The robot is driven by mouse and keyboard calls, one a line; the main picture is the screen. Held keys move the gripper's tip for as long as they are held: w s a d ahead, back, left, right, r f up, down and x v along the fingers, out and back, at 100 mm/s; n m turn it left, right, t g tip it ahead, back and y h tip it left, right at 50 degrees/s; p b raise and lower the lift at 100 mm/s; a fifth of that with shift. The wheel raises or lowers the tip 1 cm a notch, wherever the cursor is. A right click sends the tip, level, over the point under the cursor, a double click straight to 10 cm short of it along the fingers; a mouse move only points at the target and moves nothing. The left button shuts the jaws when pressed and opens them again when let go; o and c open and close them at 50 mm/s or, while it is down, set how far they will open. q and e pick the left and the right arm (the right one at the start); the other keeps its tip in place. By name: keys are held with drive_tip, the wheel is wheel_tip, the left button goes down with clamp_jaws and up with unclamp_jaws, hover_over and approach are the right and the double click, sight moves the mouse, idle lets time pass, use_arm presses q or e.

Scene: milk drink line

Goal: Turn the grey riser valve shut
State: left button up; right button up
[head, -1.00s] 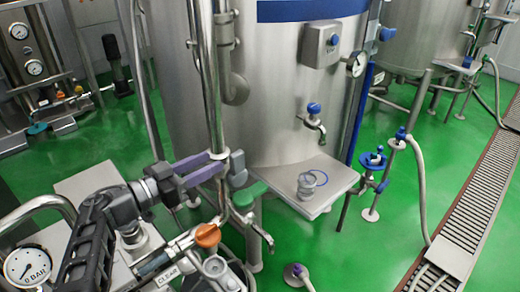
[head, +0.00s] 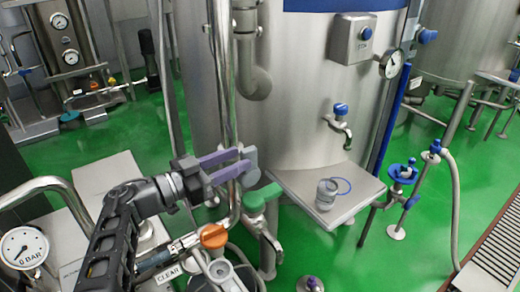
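The grey riser valve (head: 251,168) shows as a grey handle beside the upright steel riser pipe (head: 222,70), in front of the big tank.
A green-handled valve (head: 262,198) and an orange knob (head: 213,236) sit just below the gripper. A steel shelf (head: 350,208) with a small metal cup (head: 326,194) juts out at the right. A pressure gauge (head: 25,248) stands at lower left. Green floor lies open between the tanks.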

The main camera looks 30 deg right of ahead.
sight(256, 152)
drive_tip(key=d, duration=0.2)
drive_tip(key=d+p, duration=0.1)
drive_tip(key=d, duration=0.3)
drive_tip(key=shift+w+r, duration=0.1)
drive_tip(key=shift+w, duration=0.25)
drive_tip(key=shift+w+d+p, duration=0.15)
drive_tip(key=shift+d+p, duration=0.2)
drive_tip(key=shift+d, duration=0.25)
clamp_jaws()
idle(0.5)
